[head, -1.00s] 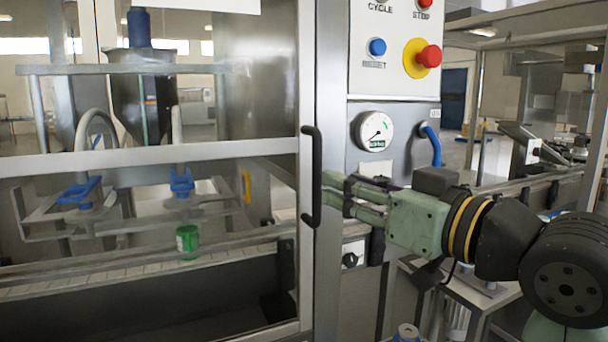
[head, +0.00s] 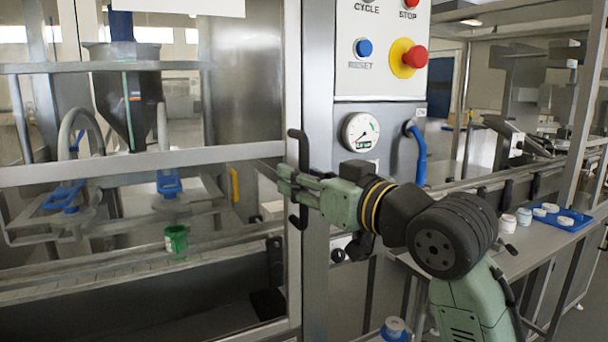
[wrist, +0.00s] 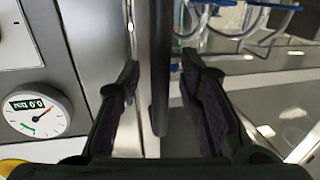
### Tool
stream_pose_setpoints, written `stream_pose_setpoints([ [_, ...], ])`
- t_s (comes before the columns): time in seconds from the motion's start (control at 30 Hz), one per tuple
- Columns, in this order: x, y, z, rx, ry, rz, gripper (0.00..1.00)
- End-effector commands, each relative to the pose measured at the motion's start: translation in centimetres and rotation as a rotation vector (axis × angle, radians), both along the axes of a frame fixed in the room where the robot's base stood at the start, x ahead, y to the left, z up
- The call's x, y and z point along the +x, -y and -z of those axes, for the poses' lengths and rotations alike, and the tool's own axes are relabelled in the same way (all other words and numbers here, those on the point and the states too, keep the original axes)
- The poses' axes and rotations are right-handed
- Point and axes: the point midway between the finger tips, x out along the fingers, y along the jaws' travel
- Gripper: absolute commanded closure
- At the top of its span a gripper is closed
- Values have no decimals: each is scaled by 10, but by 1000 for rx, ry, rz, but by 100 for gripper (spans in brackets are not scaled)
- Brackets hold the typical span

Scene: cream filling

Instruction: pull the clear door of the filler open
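The clear door (head: 130,165) of the filler has a metal frame and looks shut against the metal post on its right. Its black upright bar handle (head: 296,150) is on the frame's right edge. My gripper (head: 281,178) is at the middle of the handle and hides part of it. In the wrist view the handle (wrist: 160,60) runs between my two dark fingers, with a visible gap on each side. My gripper (wrist: 158,75) is open around the handle, not closed on it.
Behind the clear pane are a hopper (head: 125,95), blue-topped fittings and a green cup (head: 176,241). Right of the door is a control panel (head: 382,50) with a red stop knob (head: 413,57) and a gauge (head: 360,132). A blue tray (head: 562,217) with white jars lies at the right.

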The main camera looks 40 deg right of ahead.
Motion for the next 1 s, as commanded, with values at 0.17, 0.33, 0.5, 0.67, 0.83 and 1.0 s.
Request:
stream_pose_setpoints([
  [0.17, 0, 0, 0, 0, 0, 0, 67],
  [0.33, 0, 0, 0, 0, 0, 0, 75],
  [0.5, 0, 0, 0, 0, 0, 0, 86],
  [0.67, 0, 0, 0, 0, 0, 0, 97],
  [0.83, 0, 0, 0, 0, 0, 0, 100],
  [1.0, 0, 0, 0, 0, 0, 0, 100],
])
